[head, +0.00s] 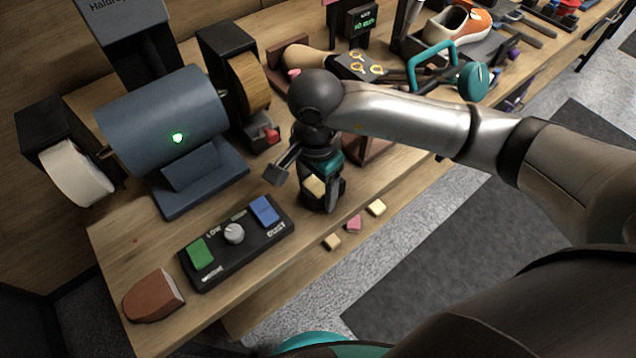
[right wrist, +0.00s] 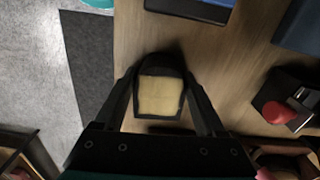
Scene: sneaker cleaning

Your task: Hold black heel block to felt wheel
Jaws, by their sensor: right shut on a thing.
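The black heel block (right wrist: 160,95) sits between the fingers of my right gripper (right wrist: 160,100), its cream face toward the wrist camera and its dark rim around it. In the head view my right gripper (head: 320,198) is shut on it above the bench's front edge, right of the control box; there the block is partly hidden by the fingers. The white felt wheel (head: 77,173) is on the left end of the blue grinder motor (head: 165,108), well apart from the block. A green light shows on the motor. My left gripper is not in view.
The control box (head: 236,243) with green and blue buttons lies before the motor. A brown heel block (head: 153,296) lies at the bench's near left corner. A tan wheel (head: 250,83) is on the motor's right. Small blocks (head: 354,224) lie near the front edge.

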